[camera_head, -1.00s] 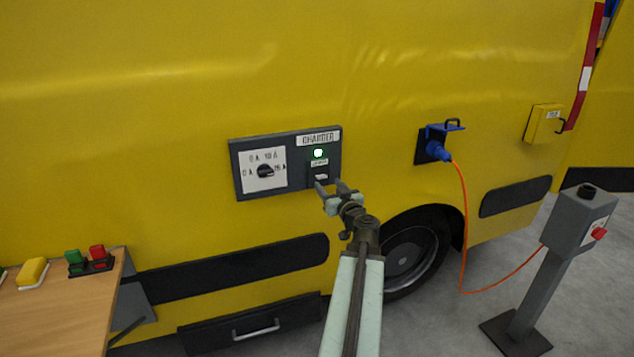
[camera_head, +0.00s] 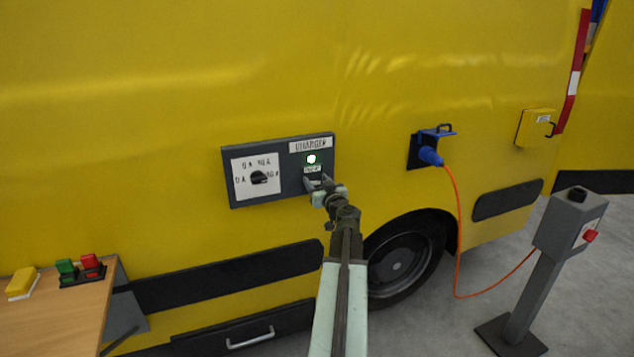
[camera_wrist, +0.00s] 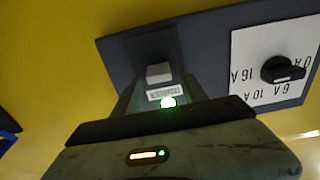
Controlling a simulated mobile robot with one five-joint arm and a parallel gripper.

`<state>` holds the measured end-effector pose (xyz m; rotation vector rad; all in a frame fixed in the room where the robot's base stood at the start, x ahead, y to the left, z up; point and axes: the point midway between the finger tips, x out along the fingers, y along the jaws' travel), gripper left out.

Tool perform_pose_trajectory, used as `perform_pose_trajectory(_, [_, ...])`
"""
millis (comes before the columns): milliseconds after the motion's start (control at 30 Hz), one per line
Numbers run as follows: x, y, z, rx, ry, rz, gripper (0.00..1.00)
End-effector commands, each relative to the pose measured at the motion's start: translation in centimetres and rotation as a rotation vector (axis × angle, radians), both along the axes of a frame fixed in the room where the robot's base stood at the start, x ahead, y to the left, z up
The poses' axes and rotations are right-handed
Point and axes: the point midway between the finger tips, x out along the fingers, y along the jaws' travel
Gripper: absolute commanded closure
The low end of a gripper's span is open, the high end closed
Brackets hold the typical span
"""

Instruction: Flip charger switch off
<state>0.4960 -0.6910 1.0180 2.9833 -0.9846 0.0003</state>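The dark charger panel (camera_head: 226,178) is on the yellow van side. Its charger lamp (camera_head: 311,159) glows green-white, and it also shows lit in the wrist view (camera_wrist: 168,102). The charger switch, a small light grey rocker (camera_wrist: 158,72) in a dark housing, shows in the wrist view between my fingers. In the head view my gripper hides it. My gripper (camera_head: 320,184) is at the panel's lower right, with its two fingers apart and nothing held. I cannot tell whether it touches the switch.
A rotary knob (camera_head: 259,178) sits left of the switch on the panel. A blue plug (camera_head: 431,156) with an orange cable (camera_head: 457,230) is to the right, running to a grey post (camera_head: 529,275). A wooden table (camera_head: 60,325) with buttons stands lower left.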

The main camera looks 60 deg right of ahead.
Motion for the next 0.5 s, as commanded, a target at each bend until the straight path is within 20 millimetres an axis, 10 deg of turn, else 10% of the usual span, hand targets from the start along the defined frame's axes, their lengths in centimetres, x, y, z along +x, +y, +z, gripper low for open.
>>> perform_pose_trajectory(167, [0.0,0.0,0.0,0.0,0.0,0.0,1.0])
perform_pose_trajectory(500, [-0.1,0.1,-1.6,-0.063,-0.092,0.003,1.0])
